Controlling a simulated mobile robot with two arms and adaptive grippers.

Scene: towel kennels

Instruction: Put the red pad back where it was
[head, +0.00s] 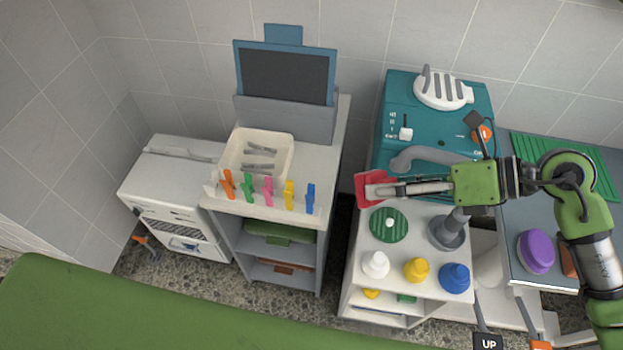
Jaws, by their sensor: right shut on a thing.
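The red pad (367,187) is a flat red piece at the fingertips of my right gripper (378,188). The gripper comes in from the right and is shut on the pad. It holds the pad near the left edge of the white cabinet top (352,235), in front of the teal machine (432,105). I cannot tell how high the pad is above the surface. The fingers hide part of the pad. My left gripper does not show.
A green round disc (388,225), white (376,264), yellow (416,269) and blue (454,277) knobbed pieces stand on the white cabinet. A grey cabinet (328,150) at left holds a cream tray (284,141) and coloured clips. A purple pad (536,251) lies at right.

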